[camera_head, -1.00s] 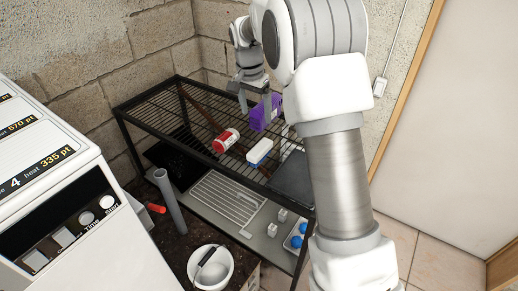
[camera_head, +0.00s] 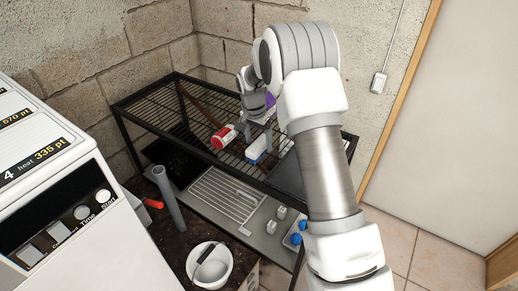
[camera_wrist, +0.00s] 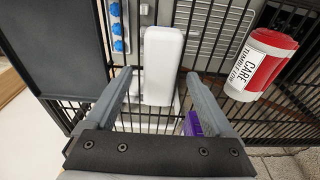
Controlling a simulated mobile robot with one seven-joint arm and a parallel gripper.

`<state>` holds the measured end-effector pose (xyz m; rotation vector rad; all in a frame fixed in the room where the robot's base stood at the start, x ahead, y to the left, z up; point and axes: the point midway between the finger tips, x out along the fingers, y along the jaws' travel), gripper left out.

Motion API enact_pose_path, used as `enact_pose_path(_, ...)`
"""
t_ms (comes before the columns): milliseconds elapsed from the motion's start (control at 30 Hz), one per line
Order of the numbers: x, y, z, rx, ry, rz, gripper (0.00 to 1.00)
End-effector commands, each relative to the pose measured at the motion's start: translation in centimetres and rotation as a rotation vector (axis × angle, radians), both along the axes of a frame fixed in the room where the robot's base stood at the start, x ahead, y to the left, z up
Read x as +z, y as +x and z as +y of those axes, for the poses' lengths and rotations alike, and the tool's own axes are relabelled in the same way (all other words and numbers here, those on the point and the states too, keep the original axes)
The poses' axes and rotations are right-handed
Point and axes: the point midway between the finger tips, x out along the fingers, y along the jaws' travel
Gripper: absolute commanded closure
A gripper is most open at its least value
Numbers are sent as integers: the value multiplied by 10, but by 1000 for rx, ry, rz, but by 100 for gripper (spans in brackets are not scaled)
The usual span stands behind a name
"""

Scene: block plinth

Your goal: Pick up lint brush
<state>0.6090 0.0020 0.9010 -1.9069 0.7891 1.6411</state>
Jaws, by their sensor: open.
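The lint brush appears to be the white block with a blue underside (camera_head: 256,149) on the black wire rack. In the wrist view its plain white rounded top (camera_wrist: 164,62) lies lengthwise, with its near end between my fingertips. My gripper (camera_head: 257,130) is open and empty above the rack, close to the brush, and partly covers it in the head view. In the wrist view my gripper (camera_wrist: 158,77) has one finger on each side of the brush's near part, with gaps. I cannot tell how far the fingertips are above it.
A red and white canister (camera_wrist: 262,64) lies left of the brush in the head view. A purple item (camera_wrist: 192,124) is partly hidden by my gripper. A dark flat panel (camera_wrist: 50,45) lies opposite the canister. The wire rack (camera_head: 160,107) has free room at left.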

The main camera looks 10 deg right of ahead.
Motion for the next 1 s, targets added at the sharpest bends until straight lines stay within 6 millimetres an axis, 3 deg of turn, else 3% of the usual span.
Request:
enact_pose_path(133,-21,2,-2,1,0,0,12)
enact_pose_path(367,-22,3,-3,0,0,-1,12)
enact_pose_path(833,-22,3,-3,0,-1,-1,97)
enact_pose_path(1000,-22,3,-3,0,0,-1,100)
